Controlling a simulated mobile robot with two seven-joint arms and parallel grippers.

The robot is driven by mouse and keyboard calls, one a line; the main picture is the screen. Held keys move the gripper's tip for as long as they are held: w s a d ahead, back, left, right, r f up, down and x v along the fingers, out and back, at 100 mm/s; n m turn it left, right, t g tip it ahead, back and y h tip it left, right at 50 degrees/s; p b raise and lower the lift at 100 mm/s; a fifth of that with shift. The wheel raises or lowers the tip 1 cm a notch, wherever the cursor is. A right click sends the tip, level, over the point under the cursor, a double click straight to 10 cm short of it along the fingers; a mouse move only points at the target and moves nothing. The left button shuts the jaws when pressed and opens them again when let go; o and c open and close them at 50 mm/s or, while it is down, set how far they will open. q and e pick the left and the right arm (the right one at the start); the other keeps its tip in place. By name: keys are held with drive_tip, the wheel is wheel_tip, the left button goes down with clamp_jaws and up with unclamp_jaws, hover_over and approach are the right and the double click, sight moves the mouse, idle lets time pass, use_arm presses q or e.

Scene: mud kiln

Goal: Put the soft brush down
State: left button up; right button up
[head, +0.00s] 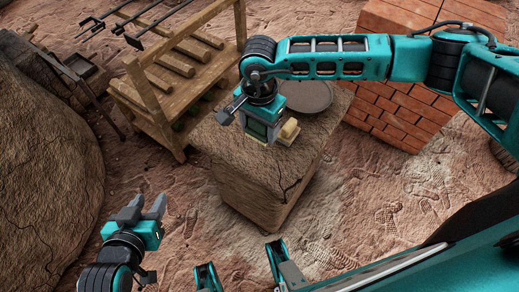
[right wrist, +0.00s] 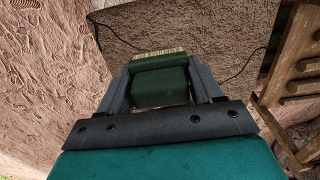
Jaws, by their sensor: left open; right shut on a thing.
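My right gripper (head: 262,136) is over the near part of the top of a mud block (head: 240,180). It is shut on the soft brush, whose dark green body (right wrist: 160,82) shows between the fingers in the right wrist view, with a pale bristle edge beyond it. Whether the brush touches the block top cannot be told. A small pale yellow piece (head: 288,131) shows just right of the fingers; I cannot tell whether it is part of the brush. My left gripper (head: 141,208) is open and empty, low at the left, away from the block.
A round grey plate (head: 306,96) lies on the block behind my right gripper. A wooden rack (head: 170,75) stands at the back left, a brick stack (head: 395,110) at the back right. A large mud dome (head: 40,170) fills the left. Sandy ground lies in front.

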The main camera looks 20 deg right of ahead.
hover_over(259, 157)
wheel_tip(259, 157, down, 6)
drive_tip(key=shift+r+b, duration=0.1)
drive_tip(key=shift+b, duration=0.25)
drive_tip(key=shift+f+b, duration=0.4)
drive_tip(key=shift+f, duration=1.85)
drive_tip(key=shift+f, duration=0.1)
drive_tip(key=o, duration=0.5)
drive_tip(key=shift+f, duration=0.1)
drive_tip(key=shift+c, duration=0.2)
drive_tip(key=o, duration=0.5)
